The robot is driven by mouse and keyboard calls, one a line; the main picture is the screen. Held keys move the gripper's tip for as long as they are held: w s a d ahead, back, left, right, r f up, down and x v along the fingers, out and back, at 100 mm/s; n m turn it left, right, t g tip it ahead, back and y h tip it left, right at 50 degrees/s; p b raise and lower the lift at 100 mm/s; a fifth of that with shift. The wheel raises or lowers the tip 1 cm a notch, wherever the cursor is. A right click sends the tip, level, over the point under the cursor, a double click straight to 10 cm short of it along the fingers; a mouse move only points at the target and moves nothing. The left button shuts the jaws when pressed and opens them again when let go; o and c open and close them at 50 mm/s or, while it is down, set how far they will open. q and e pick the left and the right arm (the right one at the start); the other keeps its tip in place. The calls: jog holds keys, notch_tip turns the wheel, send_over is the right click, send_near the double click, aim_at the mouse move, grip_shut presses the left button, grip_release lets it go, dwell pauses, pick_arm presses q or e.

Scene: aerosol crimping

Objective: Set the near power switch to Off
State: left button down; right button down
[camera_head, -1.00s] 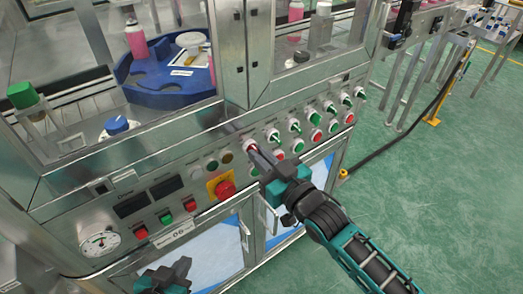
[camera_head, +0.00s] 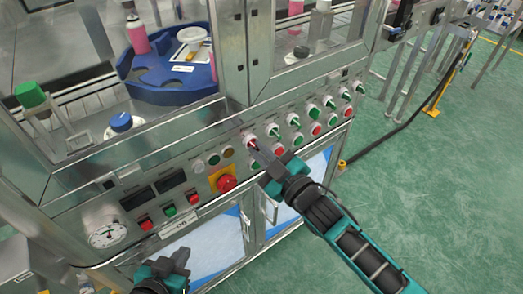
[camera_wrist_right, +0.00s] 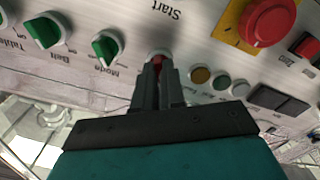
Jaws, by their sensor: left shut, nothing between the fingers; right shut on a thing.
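The switch in my right gripper's fingers is a rotary knob with a red handle and white ring (camera_head: 249,140), at the left end of the upper row of knobs on the sloping machine panel. My right gripper (camera_head: 257,151) reaches it from the lower right and is shut on its handle. In the right wrist view the fingers (camera_wrist_right: 158,78) cover most of the red handle (camera_wrist_right: 158,61), so its exact angle is hard to tell. My left gripper (camera_head: 182,258) is shut and empty, low in front of the cabinet.
Green-handled knobs (camera_head: 274,131) continue to the right. A red emergency stop (camera_head: 227,183) on a yellow plate sits left of my right gripper. Small buttons, dark displays (camera_head: 134,203) and a gauge (camera_head: 104,231) lie further left. Green floor (camera_head: 430,190) is open at right.

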jog(key=c, duration=1.2)
grip_release()
jog(key=v, duration=1.3)
jog(key=shift+p, duration=0.3)
jog(key=s+d+f+m+g+h, duration=0.1)
jog(key=s+d+f+m+h, duration=0.1)
jog(key=d+f+m, duration=0.1)
jog(key=s+d+f+m+g+h, duration=0.1)
jog(key=s+d+f+m+h, duration=0.2)
jog(key=f, duration=0.3)
jog(key=s+d+f+m+g+h, duration=0.1)
jog(key=s+d+f+m+h, duration=0.1)
jog(key=d+f+m+h, duration=0.1)
jog(key=shift+s+d+f+m+g, duration=0.1)
jog(key=shift+d+f+m+g, duration=0.1)
jog(key=shift+f+m, duration=0.25)
jog(key=shift+s+d+f+m+g, duration=0.1)
jog(key=shift+d+f+m, duration=0.1)
jog(key=shift+f+m, duration=0.2)
